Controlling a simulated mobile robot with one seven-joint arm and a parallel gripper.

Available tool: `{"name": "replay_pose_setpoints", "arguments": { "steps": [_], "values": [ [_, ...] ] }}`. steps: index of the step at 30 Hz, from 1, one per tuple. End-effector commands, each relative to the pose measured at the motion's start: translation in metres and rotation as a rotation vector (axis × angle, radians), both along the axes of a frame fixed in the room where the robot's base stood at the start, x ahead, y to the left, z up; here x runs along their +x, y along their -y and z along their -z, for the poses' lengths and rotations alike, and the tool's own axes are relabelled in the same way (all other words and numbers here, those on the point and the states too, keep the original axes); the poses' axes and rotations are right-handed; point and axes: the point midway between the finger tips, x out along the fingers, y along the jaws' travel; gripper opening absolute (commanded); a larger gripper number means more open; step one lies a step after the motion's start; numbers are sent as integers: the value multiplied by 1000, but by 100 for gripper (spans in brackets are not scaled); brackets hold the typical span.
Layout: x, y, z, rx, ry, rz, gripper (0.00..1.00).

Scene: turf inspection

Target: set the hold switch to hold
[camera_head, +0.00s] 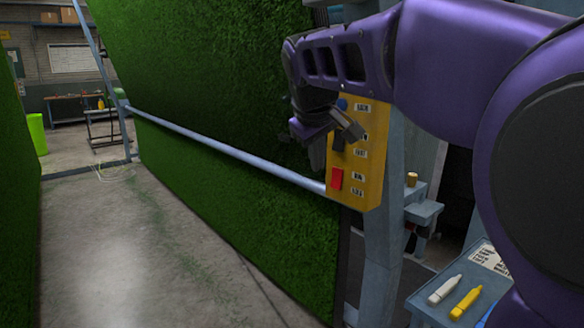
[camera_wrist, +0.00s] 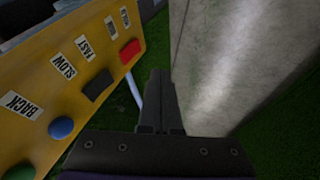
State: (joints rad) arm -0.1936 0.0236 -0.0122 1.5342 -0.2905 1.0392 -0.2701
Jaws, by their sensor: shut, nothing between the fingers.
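A yellow control panel (camera_head: 372,196) hangs on a grey-blue post. Its red rocker (camera_head: 337,178), likely the hold switch, sits low on the panel beside two small labels I cannot read surely. In the wrist view the red rocker (camera_wrist: 130,51) is up and left of my fingertips; which way it is set I cannot tell. A black rocker (camera_wrist: 97,85) sits by SLOW and FAST. A blue button (camera_wrist: 61,127) is by BACK. My gripper (camera_head: 346,128) is shut and empty in front of the panel's upper part; its fingers (camera_wrist: 160,82) show beside the panel edge, apparently apart from the red rocker.
A green turf wall (camera_head: 230,200) with a metal rail (camera_head: 230,151) runs left of the panel. A blue-grey bench (camera_head: 425,300) at the lower right carries a white marker (camera_head: 445,289) and a yellow marker (camera_head: 466,302). The concrete floor (camera_head: 120,240) at left is clear.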

Motion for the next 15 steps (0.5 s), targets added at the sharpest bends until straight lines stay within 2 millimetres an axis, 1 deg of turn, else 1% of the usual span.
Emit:
{"name": "replay_pose_setpoints", "arguments": {
  "steps": [1,12,13,15],
  "values": [
    [5,2,10,-1,-4,1,0],
    [47,13,74,-1,-4,1,0],
    [51,16,76,-1,-3,2,0],
    [58,27,73,0,0,5,0]
  ]
}}
